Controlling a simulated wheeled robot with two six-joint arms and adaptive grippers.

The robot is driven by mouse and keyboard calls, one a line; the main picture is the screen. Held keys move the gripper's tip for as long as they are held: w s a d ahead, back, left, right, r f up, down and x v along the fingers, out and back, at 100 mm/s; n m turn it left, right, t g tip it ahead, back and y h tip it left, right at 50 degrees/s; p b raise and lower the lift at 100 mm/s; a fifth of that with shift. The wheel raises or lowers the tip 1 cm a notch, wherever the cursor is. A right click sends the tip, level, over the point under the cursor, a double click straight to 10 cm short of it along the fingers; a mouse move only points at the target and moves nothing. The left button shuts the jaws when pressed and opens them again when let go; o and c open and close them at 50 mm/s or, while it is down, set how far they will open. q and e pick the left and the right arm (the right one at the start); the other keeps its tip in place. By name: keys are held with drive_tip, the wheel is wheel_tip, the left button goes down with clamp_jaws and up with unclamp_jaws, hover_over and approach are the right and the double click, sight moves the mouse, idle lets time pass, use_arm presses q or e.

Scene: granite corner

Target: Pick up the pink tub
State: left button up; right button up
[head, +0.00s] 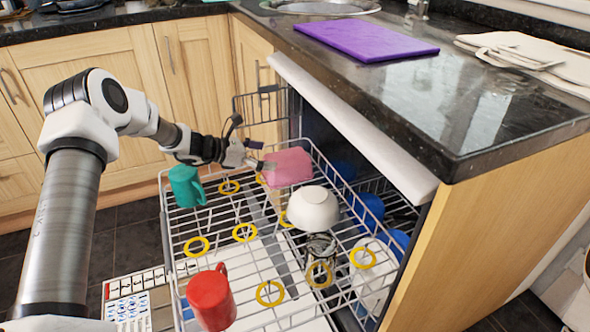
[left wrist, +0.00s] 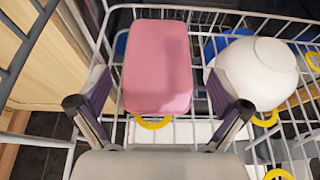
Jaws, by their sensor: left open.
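The pink tub (head: 288,167) lies in the far part of the pulled-out dishwasher rack, near its back corner. In the left wrist view the pink tub (left wrist: 157,66) is a rounded box between and ahead of the two fingers. My left gripper (head: 258,164) is open, at the left side of the tub in the head view. In the left wrist view the fingers of my left gripper (left wrist: 158,95) stand apart on either side of the tub's near end, with gaps visible. My right gripper is not in view.
A white bowl (head: 312,208) sits close to the tub, and beside my right-hand finger in the wrist view (left wrist: 257,73). A teal mug (head: 186,186) and red mug (head: 211,299) stand in the wire rack (head: 172,250). The counter (head: 480,110) overhangs to the right.

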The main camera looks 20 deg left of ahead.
sight(284, 158)
use_arm(q)
drive_tip(key=b+x, duration=0.1)
drive_tip(key=x, duration=0.3)
drive_tip(key=b+x, duration=0.1)
drive_tip(key=x, duration=0.1)
drive_tip(key=shift+w+f+b, duration=0.2)
drive_tip(key=shift+f+b, duration=0.1)
drive_tip(key=shift+f, duration=0.15)
drive_tip(key=shift+w+d, duration=0.2)
drive_tip(key=shift+w, duration=0.05)
drive_tip(key=shift+s+r, duration=0.1)
drive_tip(key=shift+r, duration=0.05)
drive_tip(key=c, duration=0.8)
